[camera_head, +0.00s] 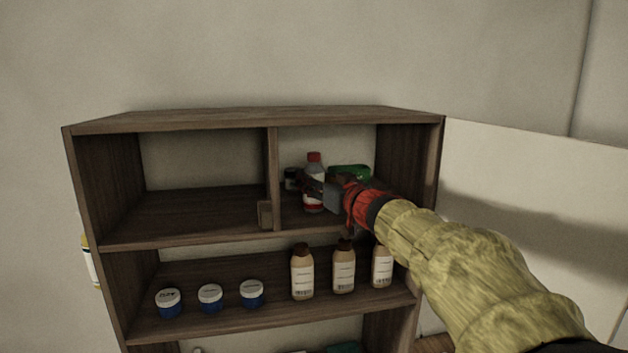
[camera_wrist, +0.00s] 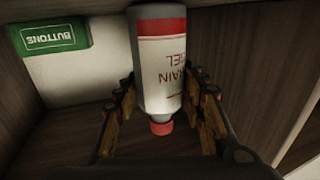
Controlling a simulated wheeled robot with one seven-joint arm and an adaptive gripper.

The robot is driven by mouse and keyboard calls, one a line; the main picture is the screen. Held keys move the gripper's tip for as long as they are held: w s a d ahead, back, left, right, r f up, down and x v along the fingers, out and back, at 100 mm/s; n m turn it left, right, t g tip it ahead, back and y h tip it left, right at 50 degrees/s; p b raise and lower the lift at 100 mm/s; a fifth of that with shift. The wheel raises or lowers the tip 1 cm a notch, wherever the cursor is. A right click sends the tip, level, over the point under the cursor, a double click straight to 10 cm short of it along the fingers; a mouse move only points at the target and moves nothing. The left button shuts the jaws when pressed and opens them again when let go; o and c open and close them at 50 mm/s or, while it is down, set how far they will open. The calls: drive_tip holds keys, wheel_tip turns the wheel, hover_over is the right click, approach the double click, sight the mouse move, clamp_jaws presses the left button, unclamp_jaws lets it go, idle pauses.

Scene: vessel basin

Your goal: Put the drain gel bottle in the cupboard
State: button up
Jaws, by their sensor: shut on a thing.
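The drain gel bottle (camera_head: 314,172), white with a red cap and a red label band, is upright inside the upper right compartment of the wooden cupboard (camera_head: 250,115). It also shows upside down in the wrist view (camera_wrist: 158,60), with "DRAIN GEL" on its label. My gripper (camera_head: 318,188) reaches into this compartment from the right, its fingers on either side of the bottle in the wrist view (camera_wrist: 163,105). It is shut on the bottle. I cannot tell whether the base touches the shelf.
A green box marked "BUTTONS" (camera_wrist: 55,37) is beside the bottle, partly behind my gripper in the head view (camera_head: 350,171). The upper left compartment is empty. Brown bottles (camera_head: 302,273) and blue jars (camera_head: 210,298) fill the shelf below. A white panel (camera_head: 530,185) stands right of the cupboard.

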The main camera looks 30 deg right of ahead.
drive_tip(key=shift+f, duration=0.15)
drive_tip(key=o, duration=1.3)
drive_tip(key=shift+c, duration=0.2)
drive_tip(key=shift+o, duration=0.3)
drive_tip(key=shift+s+r, duration=0.15)
drive_tip(key=shift+r, duration=0.05)
drive_tip(key=s, duration=1.1)
drive_tip(key=shift+s+d+b, duration=0.15)
drive_tip(key=shift+s+b, duration=0.2)
drive_tip(key=shift+s, duration=0.05)
